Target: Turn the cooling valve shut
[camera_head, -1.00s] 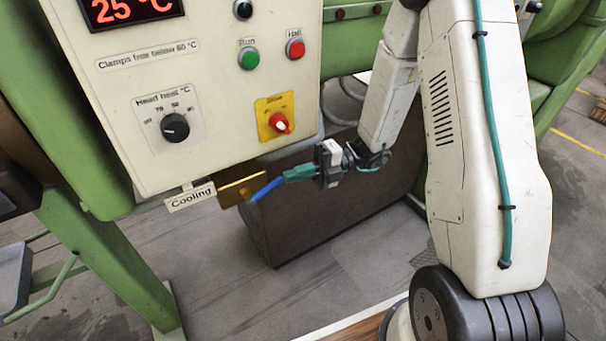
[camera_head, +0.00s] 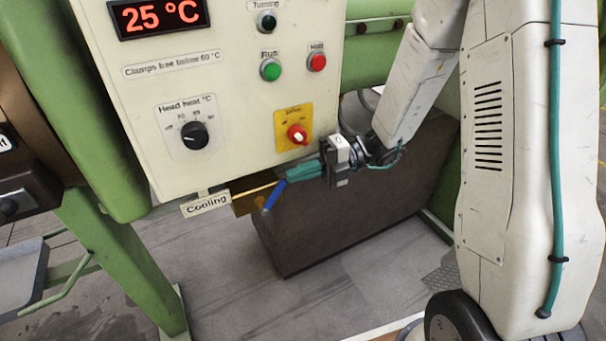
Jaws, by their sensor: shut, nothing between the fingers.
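The cooling valve is a brass body (camera_head: 246,201) under the bottom edge of the control panel, beside the white "Cooling" label (camera_head: 206,205). Its blue lever (camera_head: 273,196) slants from lower left to upper right. My gripper (camera_head: 290,178) comes in from the right with its teal fingers shut and nothing between them. The fingertips are at the upper end of the blue lever and overlap it in the picture. I cannot tell whether they touch it. The upper end of the lever is partly hidden by the fingers.
The control panel (camera_head: 240,110) hangs just above my gripper, with a red drive switch (camera_head: 297,134) close by and a heat knob (camera_head: 194,135). A dark brown block (camera_head: 330,235) stands behind and below. Green machine frame (camera_head: 125,235) is at left.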

